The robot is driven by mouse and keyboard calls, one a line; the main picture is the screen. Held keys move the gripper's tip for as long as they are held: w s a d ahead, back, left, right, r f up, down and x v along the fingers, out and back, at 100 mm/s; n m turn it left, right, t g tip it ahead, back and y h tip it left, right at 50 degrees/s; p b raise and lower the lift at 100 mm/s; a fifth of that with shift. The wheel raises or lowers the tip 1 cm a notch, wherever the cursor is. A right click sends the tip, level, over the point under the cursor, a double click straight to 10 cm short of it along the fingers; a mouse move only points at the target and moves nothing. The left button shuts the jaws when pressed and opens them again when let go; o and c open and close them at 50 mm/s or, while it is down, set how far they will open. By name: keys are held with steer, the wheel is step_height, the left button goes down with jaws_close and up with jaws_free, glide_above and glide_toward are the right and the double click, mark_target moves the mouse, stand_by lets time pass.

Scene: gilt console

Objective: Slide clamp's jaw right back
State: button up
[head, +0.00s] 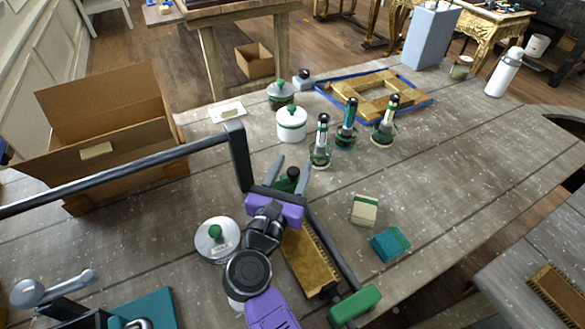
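The clamp lies on the wooden table, with a long dark bar (333,247) slanting down to a green handle (355,305) near the front. My gripper (293,162) is at the bar's far end, with its two grey fingers spread apart. A small dark-and-green part (289,181) shows between the fingers. It may be the clamp's jaw, but I cannot tell whether the fingers touch it. My purple wrist hides much of this area.
A brush-like brown block (310,262) lies beside the bar. A white lidded pot (217,238) stands left of my wrist. Several green-and-dark bottles (346,134) stand beyond the gripper. A cream block (364,210) and teal block (390,243) sit right. A cardboard box (150,145) is left.

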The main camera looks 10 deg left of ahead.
steer(key=shift+s+a+b, duration=0.25)
steer(key=shift+s, duration=1.05)
steer(key=shift+s+a+b, duration=0.2)
steer(key=shift+s, duration=1.05)
steer(key=shift+s+a+b, duration=0.25)
steer(key=shift+s, duration=1.05)
